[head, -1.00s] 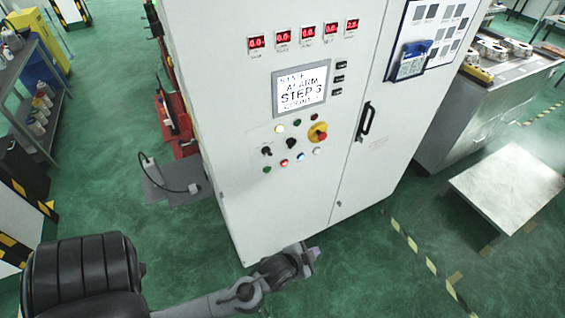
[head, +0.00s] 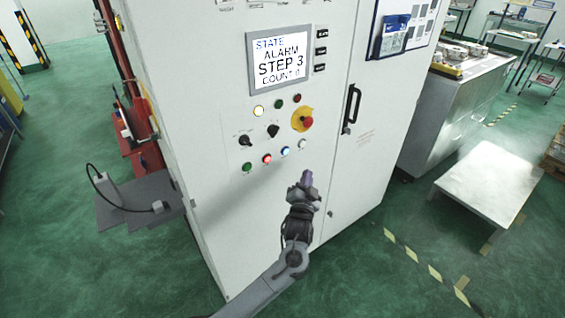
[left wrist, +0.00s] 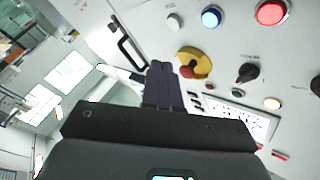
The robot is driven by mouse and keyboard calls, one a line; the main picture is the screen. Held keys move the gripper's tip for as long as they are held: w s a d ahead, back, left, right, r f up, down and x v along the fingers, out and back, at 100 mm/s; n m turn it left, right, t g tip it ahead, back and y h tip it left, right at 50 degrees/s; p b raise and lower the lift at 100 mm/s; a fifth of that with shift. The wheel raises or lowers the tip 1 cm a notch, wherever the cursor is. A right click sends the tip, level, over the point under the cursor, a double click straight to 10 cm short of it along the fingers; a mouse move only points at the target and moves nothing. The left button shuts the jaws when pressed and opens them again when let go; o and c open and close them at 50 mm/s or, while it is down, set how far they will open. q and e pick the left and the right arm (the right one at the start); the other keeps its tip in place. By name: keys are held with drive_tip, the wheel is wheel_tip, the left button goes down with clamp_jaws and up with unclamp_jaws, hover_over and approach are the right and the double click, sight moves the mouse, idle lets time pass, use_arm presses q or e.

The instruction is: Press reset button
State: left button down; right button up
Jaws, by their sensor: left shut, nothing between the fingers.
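The white control cabinet (head: 240,215) carries a row of green (head: 247,167), lit red (head: 267,159), lit blue (head: 285,151) and white (head: 302,144) buttons. Their labels are too small to read, so I cannot tell which is reset. The screen (head: 280,62) reads STATE ALARM, STEP 3, COUNT 0. My left gripper (head: 307,178) is shut and empty, in front of the cabinet, below the white button in the picture and apart from the buttons. In the left wrist view, the closed fingers (left wrist: 162,68) show near the white (left wrist: 174,22), blue (left wrist: 211,17) and red (left wrist: 271,12) buttons. My right gripper is out of view.
A red emergency stop on a yellow plate (head: 303,119) sits above the row, beside black rotary knobs (head: 273,131). A black door handle (head: 351,106) juts out at the right. A low metal table (head: 490,182) stands right. The floor in front is clear.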

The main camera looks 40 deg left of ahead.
sight(285, 151)
use_arm(q)
drive_tip(key=shift+w+r, duration=0.35)
drive_tip(key=shift+r, duration=0.35)
drive_tip(key=shift+a+f, duration=0.1)
drive_tip(key=w+a+b, duration=0.1)
drive_tip(key=a+b, duration=0.2)
drive_tip(key=a, duration=0.5)
drive_tip(key=shift+w+a, duration=0.2)
drive_tip(key=shift+w, duration=0.2)
idle(0.3)
idle(0.8)
drive_tip(key=shift+a, duration=0.15)
idle(0.6)
